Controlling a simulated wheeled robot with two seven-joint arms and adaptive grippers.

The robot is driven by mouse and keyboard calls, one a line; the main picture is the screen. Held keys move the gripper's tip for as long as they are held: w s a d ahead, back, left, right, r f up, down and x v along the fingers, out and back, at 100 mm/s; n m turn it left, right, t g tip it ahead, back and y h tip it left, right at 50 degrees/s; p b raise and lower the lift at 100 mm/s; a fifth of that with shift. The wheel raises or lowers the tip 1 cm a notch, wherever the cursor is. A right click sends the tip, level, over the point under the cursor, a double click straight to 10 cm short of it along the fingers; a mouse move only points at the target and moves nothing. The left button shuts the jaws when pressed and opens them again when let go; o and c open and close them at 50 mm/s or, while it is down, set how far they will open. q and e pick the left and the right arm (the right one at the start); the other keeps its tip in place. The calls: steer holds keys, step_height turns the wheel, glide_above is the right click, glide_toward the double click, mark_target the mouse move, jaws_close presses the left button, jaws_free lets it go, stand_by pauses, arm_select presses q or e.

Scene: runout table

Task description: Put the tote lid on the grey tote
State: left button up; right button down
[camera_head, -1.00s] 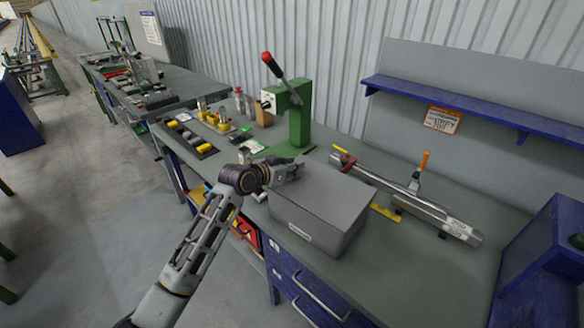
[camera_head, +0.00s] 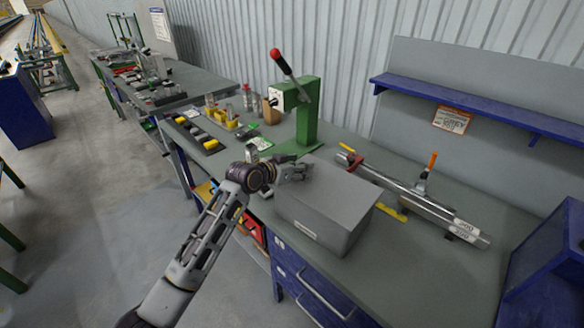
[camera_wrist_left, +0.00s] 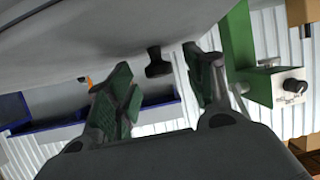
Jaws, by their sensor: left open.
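The grey tote (camera_head: 318,234) stands on the workbench, with a pale label on its front wall. A flat grey top, which looks like the tote lid (camera_head: 335,190), covers it; I see no clear gap between them. My left gripper (camera_head: 296,171) is open at the lid's back left edge. In the left wrist view, my left gripper (camera_wrist_left: 160,88) has its fingers spread. A small dark knob (camera_wrist_left: 158,64) shows between them, below a large grey surface, probably the lid. I cannot tell whether the fingers touch the lid. My right gripper is out of view.
A green press (camera_head: 298,118) with a red-tipped lever stands behind the tote. A metal tube assembly (camera_head: 415,197) with an orange handle lies to the right. Small parts (camera_head: 195,132) sit at the back left. The bench's front right (camera_head: 420,275) is clear.

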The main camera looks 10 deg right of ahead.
arm_select(q)
steer(key=v, duration=1.2)
stand_by(0.4)
stand_by(0.3)
steer(key=shift+s+f, duration=0.1)
steer(key=shift+f, duration=0.05)
